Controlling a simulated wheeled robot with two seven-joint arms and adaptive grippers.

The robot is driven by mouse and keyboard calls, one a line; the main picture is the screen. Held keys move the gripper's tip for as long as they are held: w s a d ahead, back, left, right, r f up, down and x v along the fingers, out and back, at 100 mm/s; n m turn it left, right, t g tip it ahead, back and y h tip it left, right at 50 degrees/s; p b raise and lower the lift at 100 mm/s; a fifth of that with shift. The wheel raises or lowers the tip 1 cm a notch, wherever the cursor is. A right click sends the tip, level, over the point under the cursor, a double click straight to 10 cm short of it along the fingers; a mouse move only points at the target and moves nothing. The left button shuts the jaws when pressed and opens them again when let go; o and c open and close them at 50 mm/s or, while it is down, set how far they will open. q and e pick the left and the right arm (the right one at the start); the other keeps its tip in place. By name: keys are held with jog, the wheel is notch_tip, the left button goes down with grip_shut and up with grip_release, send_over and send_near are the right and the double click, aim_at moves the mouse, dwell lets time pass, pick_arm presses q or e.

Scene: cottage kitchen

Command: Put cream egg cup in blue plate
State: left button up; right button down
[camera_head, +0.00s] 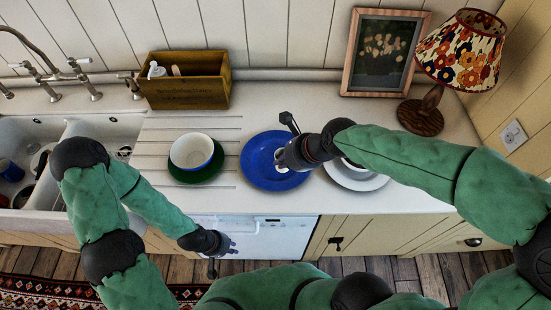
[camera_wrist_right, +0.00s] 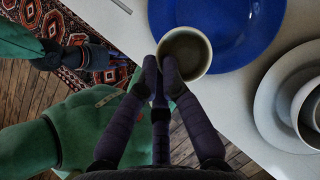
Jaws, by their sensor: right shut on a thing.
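The cream egg cup (camera_wrist_right: 187,50) is between the fingertips of my right gripper (camera_wrist_right: 165,72) in the right wrist view, its open mouth facing the camera. The gripper is shut on it. The cup overlaps the near rim of the blue plate (camera_wrist_right: 225,22); I cannot tell whether it touches the plate. In the head view the blue plate (camera_head: 258,176) lies on the counter, with my right gripper (camera_head: 281,160) over it, partly hiding the cup. My left gripper (camera_head: 222,246) hangs empty in front of the counter; its finger opening is unclear.
A white bowl (camera_head: 192,149) on a green plate (camera_head: 198,176) stands left of the blue plate. A white plate (camera_head: 365,184) with a cup lies right, partly behind my arm. A wooden box (camera_head: 185,82), lamp (camera_head: 460,55) and picture frame (camera_head: 350,82) stand behind.

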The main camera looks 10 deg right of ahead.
aim_at(278, 154)
jog(key=w, duration=0.1)
jog(key=w+f, duration=0.1)
jog(key=w+f+b, duration=0.1)
jog(key=w, duration=0.1)
jog(key=w+f+b, duration=0.1)
jog(key=f, duration=0.2)
jog(key=w+f+b, duration=0.1)
jog(key=w+f, duration=0.1)
jog(key=f, duration=0.1)
jog(key=w+f+b, duration=0.2)
jog(key=f, duration=0.1)
jog(key=shift+w+d, duration=0.1)
jog(key=shift+w, duration=0.1)
jog(key=shift+f, duration=0.3)
jog(key=c, duration=1.4)
grip_release()
